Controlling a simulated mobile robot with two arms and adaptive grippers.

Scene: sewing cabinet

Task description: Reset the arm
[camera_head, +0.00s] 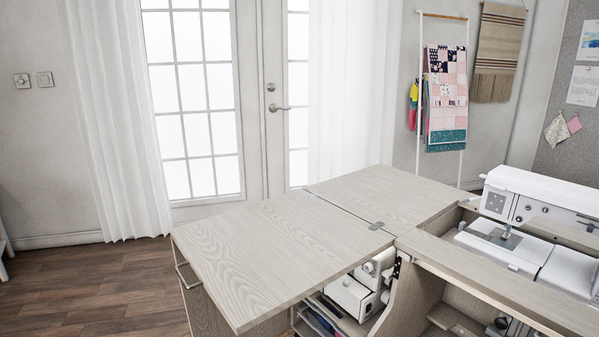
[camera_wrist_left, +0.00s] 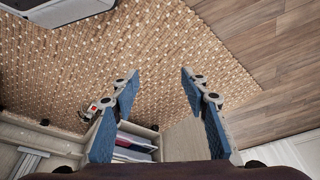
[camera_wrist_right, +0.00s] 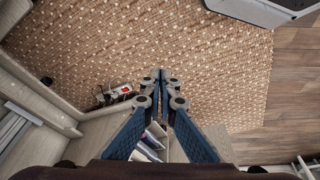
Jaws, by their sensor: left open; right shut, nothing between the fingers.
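Neither of my arms shows in the head view. In the left wrist view my left gripper (camera_wrist_left: 158,82) is open, its two blue-padded fingers wide apart with nothing between them. It hangs over a woven rug (camera_wrist_left: 165,40). In the right wrist view my right gripper (camera_wrist_right: 160,76) is shut, its fingertips together and empty, over the same rug (camera_wrist_right: 150,40). Beyond and below the fingers in both wrist views, the lower part of the cabinet shows, with books or folders (camera_wrist_right: 150,143) in a compartment.
The sewing cabinet's wooden leaf (camera_head: 280,250) extends to the left, with a white sewing machine (camera_head: 535,205) at right and a second machine (camera_head: 362,288) below the leaf. A quilt rack (camera_head: 446,100) and glass door (camera_head: 195,100) stand behind. Wooden floor (camera_head: 90,285) at left is clear.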

